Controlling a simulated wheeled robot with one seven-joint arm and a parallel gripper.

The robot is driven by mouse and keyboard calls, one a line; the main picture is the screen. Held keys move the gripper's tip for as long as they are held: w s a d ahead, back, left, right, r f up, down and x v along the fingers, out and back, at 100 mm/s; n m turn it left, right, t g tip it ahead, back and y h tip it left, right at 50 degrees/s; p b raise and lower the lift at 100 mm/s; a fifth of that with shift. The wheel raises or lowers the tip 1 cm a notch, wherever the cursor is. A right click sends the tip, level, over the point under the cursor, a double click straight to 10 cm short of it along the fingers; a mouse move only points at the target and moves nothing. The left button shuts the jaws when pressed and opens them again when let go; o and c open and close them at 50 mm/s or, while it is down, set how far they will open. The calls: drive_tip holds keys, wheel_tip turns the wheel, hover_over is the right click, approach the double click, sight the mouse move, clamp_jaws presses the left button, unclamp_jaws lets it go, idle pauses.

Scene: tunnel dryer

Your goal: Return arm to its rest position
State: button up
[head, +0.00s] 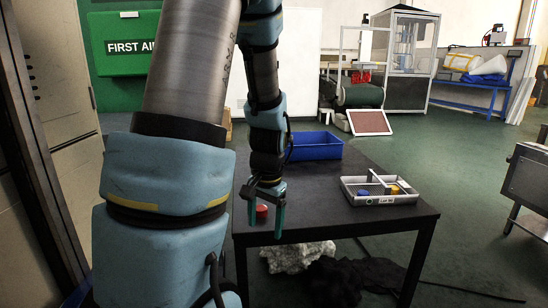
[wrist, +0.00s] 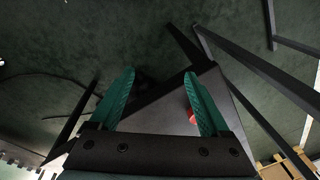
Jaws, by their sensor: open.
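My gripper (head: 267,211) hangs at the near left edge of the black table (head: 330,209) in the head view, pointing down. In the wrist view its two green fingers (wrist: 162,102) are spread apart with nothing between them. My blue and grey arm fills the left and centre of the head view.
On the table stand a blue bin (head: 316,147) at the back and a grey divided tray (head: 378,199) with blue and yellow items at the right. White and black cloth-like heaps lie under the table. Green floor to the right is mostly open, with a metal cart (head: 530,185) at the edge.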

drive_tip(key=s+a+r+n, duration=0.3)
drive_tip(key=s+a+n, duration=0.2)
drive_tip(key=s, duration=0.1)
wheel_tip(320, 180, up, 24)
drive_tip(key=p, duration=2.3)
drive_tip(key=shift+d+f+t+h, duration=0.25)
drive_tip(key=shift+t+h, duration=0.05)
drive_tip(key=shift+h, duration=0.1)
drive_tip(key=shift+s, duration=0.1)
drive_tip(key=shift+c, duration=0.3)
